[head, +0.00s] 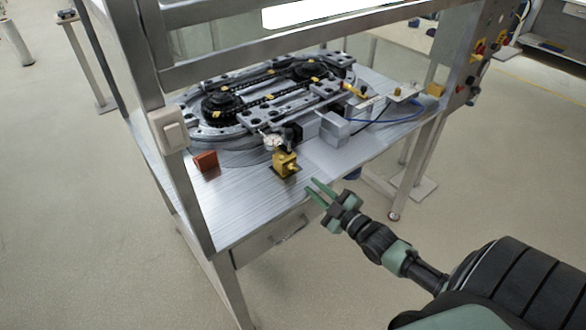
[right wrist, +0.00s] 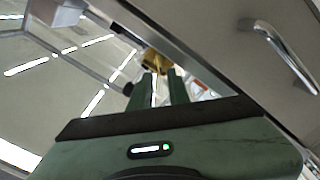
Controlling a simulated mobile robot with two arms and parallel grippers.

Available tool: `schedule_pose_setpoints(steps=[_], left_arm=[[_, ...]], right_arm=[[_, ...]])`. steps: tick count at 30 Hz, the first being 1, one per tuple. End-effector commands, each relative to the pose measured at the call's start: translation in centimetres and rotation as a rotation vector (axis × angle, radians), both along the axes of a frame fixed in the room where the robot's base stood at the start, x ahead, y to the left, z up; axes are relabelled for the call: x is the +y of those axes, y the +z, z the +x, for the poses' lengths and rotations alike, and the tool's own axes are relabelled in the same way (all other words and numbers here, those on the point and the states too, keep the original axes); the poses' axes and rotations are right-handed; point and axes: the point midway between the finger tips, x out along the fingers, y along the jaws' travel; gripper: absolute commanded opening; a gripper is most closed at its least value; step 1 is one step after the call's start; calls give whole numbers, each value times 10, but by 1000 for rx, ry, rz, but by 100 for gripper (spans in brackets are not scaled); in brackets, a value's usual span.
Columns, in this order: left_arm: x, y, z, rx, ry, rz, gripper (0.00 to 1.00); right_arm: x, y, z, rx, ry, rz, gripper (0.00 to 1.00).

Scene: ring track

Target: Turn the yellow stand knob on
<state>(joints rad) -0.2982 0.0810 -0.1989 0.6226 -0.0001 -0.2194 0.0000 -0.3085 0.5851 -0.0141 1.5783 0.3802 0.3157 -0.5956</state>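The yellow stand (head: 284,161) is a small block on a dark base near the table's front edge in the head view, with a short yellow knob (head: 293,168) on its right side. A yellow part (right wrist: 154,60) shows just beyond my fingertips in the right wrist view, partly hidden by them; the knob's setting is too small to tell. My right gripper (head: 311,187) is open and empty, to the lower right of the stand, apart from it, by the table's front edge. Its two green fingers also show in the right wrist view (right wrist: 160,76). My left gripper is not in view.
The metal table (head: 240,200) carries an oval ring track (head: 215,130). A gauge (head: 272,141) and grey blocks (head: 336,131) stand behind the yellow stand. An orange-brown block (head: 205,161) lies to the left. A frame post rises at the left; a drawer handle (right wrist: 285,55) is below the table.

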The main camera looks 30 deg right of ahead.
Motion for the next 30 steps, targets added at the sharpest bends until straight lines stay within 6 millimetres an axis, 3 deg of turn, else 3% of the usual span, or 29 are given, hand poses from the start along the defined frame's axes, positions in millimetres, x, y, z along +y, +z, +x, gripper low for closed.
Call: schedule_pose_setpoints(steps=[15, 26, 27, 29, 30], left_arm=[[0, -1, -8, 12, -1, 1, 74], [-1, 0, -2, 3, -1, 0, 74], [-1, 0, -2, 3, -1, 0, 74], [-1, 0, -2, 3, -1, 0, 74], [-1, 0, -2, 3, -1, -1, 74]], right_arm=[[5, 0, 69, -1, -1, 1, 17], [6, 0, 77, 1, -1, 1, 17], [6, 0, 77, 1, -1, 1, 14], [6, 0, 77, 0, 0, 1, 0], [6, 0, 77, 0, 0, 1, 0]])
